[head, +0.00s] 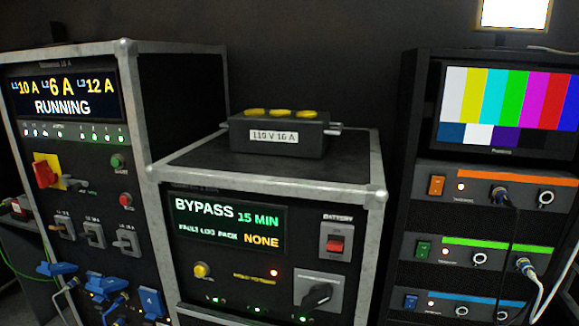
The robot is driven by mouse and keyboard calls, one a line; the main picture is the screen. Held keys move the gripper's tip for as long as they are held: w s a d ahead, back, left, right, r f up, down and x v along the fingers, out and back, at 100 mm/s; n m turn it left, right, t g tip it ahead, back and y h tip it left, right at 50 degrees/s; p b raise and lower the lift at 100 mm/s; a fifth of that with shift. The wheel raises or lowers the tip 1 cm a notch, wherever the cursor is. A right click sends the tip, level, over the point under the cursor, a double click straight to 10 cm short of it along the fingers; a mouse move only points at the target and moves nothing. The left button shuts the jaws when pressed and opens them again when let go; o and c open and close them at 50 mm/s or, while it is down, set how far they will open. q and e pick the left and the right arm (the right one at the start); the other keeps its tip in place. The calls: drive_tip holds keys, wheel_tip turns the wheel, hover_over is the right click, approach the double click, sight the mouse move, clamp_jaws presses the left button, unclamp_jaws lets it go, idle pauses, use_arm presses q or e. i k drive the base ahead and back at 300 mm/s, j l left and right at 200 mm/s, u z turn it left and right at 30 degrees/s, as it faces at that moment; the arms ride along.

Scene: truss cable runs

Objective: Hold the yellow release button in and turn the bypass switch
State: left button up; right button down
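The yellow release button (201,270) is on the lower left of the middle cabinet's front panel. The bypass switch (318,294) is a black rotary handle on a grey plate at the panel's lower right, its handle lying at a slant. The display (228,226) above reads "BYPASS 15 MIN" and "FAULT LOG PACK NONE". Neither of my grippers shows in the head view.
A black "110 V 16 A" box (278,134) with yellow caps sits on the middle cabinet. A red battery switch (336,242) is above the bypass switch. The left cabinet's display (63,97) reads "RUNNING". A cabled rack (480,232) with a colour-bar monitor stands at right.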

sight(200, 270)
drive_tip(key=i+j+z, duration=0.15)
drive_tip(key=j, duration=0.25)
drive_tip(key=i+j+z, duration=0.15)
drive_tip(key=j, duration=0.25)
drive_tip(key=i+j+z, duration=0.2)
drive_tip(key=j, duration=0.25)
drive_tip(key=k, duration=0.1)
